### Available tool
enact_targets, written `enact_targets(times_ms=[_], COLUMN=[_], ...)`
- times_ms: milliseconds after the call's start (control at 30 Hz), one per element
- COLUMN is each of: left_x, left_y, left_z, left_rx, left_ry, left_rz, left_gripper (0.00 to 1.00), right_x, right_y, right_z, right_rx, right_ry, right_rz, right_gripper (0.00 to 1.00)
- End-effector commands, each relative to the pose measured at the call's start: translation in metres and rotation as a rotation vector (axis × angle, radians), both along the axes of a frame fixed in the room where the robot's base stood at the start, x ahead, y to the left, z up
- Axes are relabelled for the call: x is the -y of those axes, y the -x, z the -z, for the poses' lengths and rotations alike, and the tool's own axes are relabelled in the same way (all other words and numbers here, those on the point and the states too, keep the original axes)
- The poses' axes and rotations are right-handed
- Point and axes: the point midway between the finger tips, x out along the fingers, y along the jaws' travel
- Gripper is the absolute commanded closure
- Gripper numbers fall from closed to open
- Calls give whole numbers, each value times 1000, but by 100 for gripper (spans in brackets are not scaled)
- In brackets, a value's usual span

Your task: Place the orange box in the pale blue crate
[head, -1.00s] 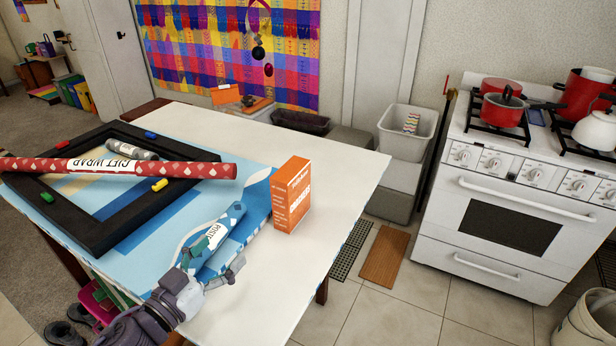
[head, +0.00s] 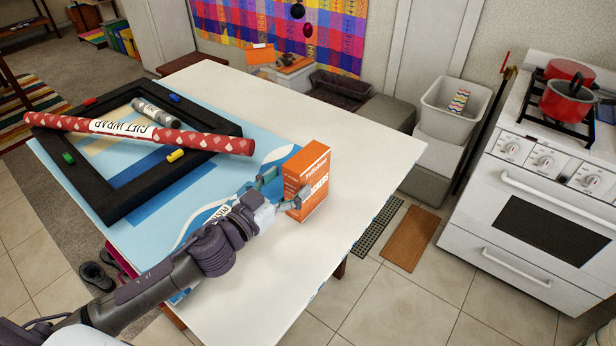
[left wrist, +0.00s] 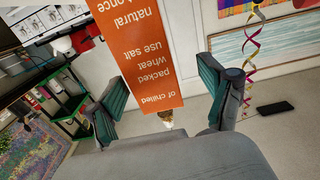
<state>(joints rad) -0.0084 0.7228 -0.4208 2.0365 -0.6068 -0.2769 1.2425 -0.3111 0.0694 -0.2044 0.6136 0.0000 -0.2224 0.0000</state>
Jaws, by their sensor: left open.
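The orange box (head: 308,180) stands upright on the white table, near its right edge. My left gripper (head: 281,189) is open at the box's near left side, its fingers spread about the box. In the left wrist view the orange box (left wrist: 140,55) shows between the two open fingers (left wrist: 165,98), with gaps at the finger pads. I cannot tell whether either finger touches it. No clearly pale blue crate shows; a pale greyish crate (head: 434,121) with a zigzag-patterned item inside sits on a grey crate beyond the table. My right gripper is out of view.
The white table (head: 340,240) has clear room right of the box. A black frame (head: 105,205) with a red gift-wrap roll (head: 140,132) lies left. A dark crate (head: 345,90) stands behind the table. A white stove (head: 550,215) stands right.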

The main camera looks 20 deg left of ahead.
Motion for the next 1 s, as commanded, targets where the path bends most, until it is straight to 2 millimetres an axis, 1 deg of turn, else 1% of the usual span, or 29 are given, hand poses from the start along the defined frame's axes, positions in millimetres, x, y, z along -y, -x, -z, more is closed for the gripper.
enact_targets(times_ms=[33, 100, 233, 367, 500, 600, 800, 867, 1000], left_x=[2, 3, 9, 20, 26, 28, 28, 27, 27], left_y=[-4, -7, -16, -34, -50, -54, -54, -54, -54], left_z=[-2, -1, -3, -5, -1, 0, 1, 1, 1], left_rx=[1, 0, 1, 2, 1, 0, 0, 0, 0], left_ry=[0, -1, 0, 0, -1, 0, 0, 0, 0], left_rz=[1, 1, 1, 1, 0, 0, 0, 0, 0], left_gripper=[19, 19, 19, 19, 19, 19, 19, 27, 50], right_x=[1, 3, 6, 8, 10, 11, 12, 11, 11], right_y=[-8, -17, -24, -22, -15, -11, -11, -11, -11], right_z=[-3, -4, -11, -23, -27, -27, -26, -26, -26], right_rx=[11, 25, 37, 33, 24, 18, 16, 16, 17], right_ry=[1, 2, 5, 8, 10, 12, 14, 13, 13], right_rz=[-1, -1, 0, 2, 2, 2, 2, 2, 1], right_gripper=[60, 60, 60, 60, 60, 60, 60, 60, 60])
